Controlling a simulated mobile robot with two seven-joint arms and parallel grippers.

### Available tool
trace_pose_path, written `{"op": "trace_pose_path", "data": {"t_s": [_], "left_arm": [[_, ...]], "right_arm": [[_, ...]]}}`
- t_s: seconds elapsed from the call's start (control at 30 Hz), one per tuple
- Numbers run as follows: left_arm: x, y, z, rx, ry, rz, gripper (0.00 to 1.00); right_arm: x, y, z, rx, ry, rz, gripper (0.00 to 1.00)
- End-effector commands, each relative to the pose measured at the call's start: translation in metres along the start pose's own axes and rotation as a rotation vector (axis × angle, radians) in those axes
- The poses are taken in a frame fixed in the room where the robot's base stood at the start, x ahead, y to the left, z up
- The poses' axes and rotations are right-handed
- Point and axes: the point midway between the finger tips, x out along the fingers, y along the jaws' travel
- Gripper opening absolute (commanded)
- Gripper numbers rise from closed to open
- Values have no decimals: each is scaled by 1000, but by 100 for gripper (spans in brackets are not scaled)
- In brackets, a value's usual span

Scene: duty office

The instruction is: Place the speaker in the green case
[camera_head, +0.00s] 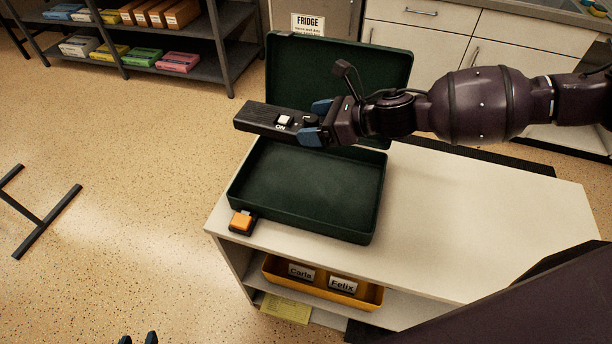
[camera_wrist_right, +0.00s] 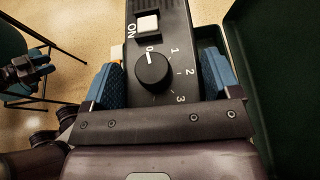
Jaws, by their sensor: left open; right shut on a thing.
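The speaker (camera_head: 265,119) is a long black bar with a white ON switch and a numbered dial, which also shows in the right wrist view (camera_wrist_right: 154,40). My right gripper (camera_head: 318,122) is shut on it, with blue finger pads on both sides near the dial. It holds the speaker above the back left part of the green case (camera_head: 377,190). The case stands open on the cabinet top, its lid (camera_head: 388,67) raised at the back. The visible case floor is empty. My left gripper (camera_head: 138,339) is open and empty at the bottom edge, its fingertips just showing.
A small orange-topped block (camera_head: 241,221) sits on the cabinet's (camera_head: 470,215) front left corner, beside the case. A yellow tray (camera_head: 372,301) with name labels is on the shelf below. The cabinet top right of the case is clear. A grey shelf rack (camera_head: 200,75) stands at the back left.

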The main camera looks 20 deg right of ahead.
Motion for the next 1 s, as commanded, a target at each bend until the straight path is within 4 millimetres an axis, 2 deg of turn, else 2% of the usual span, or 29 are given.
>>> {"op": "trace_pose_path", "data": {"t_s": [0.13,0.27,0.57,0.8,1.0], "left_arm": [[0,0,4,0,-6,0,43],[0,0,10,-1,-14,0,43],[5,2,23,0,-32,2,43],[12,4,17,5,-13,7,43],[16,5,21,8,-18,10,43]], "right_arm": [[-3,-7,6,-14,-2,26,39],[-2,-8,0,-14,-2,35,39],[21,-7,-55,-8,0,36,39],[40,-7,-100,-8,0,36,39],[52,-7,-128,-11,-3,36,39]]}}
